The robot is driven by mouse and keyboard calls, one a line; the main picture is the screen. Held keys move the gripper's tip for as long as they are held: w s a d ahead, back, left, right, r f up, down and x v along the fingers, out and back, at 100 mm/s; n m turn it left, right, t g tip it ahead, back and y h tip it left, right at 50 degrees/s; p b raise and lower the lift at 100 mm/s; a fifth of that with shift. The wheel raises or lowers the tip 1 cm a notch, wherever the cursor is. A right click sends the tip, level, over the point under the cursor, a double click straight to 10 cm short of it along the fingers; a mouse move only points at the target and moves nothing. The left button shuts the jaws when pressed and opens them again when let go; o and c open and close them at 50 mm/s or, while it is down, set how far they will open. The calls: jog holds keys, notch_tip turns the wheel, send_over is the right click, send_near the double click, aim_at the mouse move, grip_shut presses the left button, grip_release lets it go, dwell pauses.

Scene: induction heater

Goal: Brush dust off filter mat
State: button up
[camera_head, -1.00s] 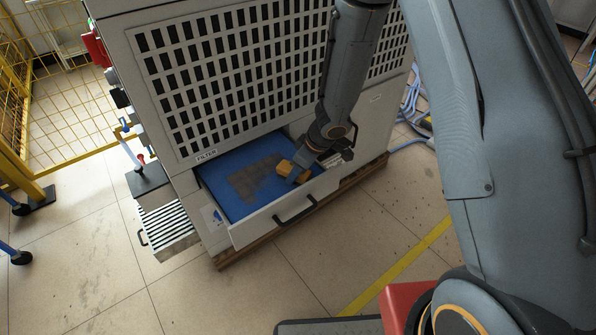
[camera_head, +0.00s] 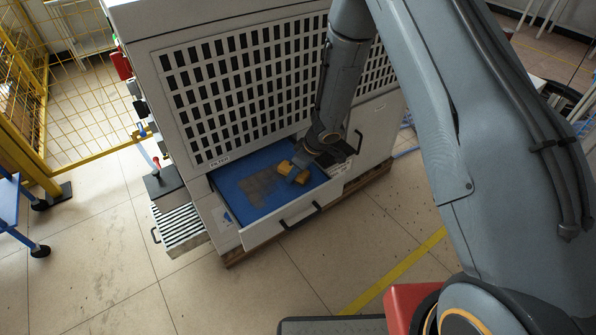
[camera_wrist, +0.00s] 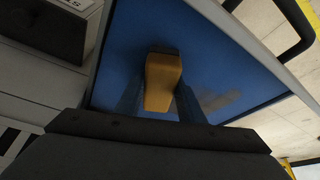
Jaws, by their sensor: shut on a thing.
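The blue filter mat (camera_head: 232,184) lies in the pulled-out drawer (camera_head: 285,218) under the white grille. A grey-brown dust patch (camera_head: 258,190) covers its middle; it also shows in the wrist view (camera_wrist: 217,100). My gripper (camera_wrist: 160,97) is shut on a yellow brush (camera_wrist: 162,78), with one finger on each side of it. In the head view the brush (camera_head: 291,171) is over the right part of the mat, at the right edge of the dust. My gripper hides the brush's underside, so I cannot tell whether it touches the mat.
The white cabinet (camera_head: 235,85) rises behind the drawer. A black handle (camera_head: 300,216) sits on the drawer front. The floor in front is clear.

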aim_at(288, 169)
jog(key=shift+w+a+p, duration=0.75)
jog(key=shift+w+p, duration=0.3)
jog(key=shift+p, duration=0.35)
jog(key=shift+w+a+p, duration=0.45)
jog(key=shift+w, duration=0.2)
jog(key=shift+w+a, duration=0.6)
jog(key=shift+w, duration=0.35)
jog(key=shift+w+a+f+b, duration=0.1)
jog(key=shift+w+a+b, duration=0.35)
jog(key=shift+w, duration=0.3)
jog(key=shift+w+a+f+b, duration=0.1)
jog(key=shift+w+a+b, duration=0.15)
jog(key=shift+w+a, duration=0.4)
jog(key=shift+s+a+r+p, duration=0.1)
jog(key=shift+s+a+p, duration=0.25)
jog(key=shift+s+a, duration=0.3)
jog(key=shift+s+d+r+p, duration=0.1)
jog(key=shift+s+d+p, duration=0.35)
jog(key=shift+s, duration=0.2)
jog(key=shift+s+d+r+p, duration=0.1)
jog(key=shift+s+d+p, duration=0.25)
jog(key=shift+s, duration=0.25)
jog(key=shift+s+d+f+p, duration=0.1)
jog(key=shift+s+d+p, duration=0.1)
jog(key=shift+s+d, duration=0.6)
jog(key=shift+s+d+f+p, duration=0.15)
jog(key=shift+s+d, duration=0.3)
jog(key=shift+s, duration=0.5)
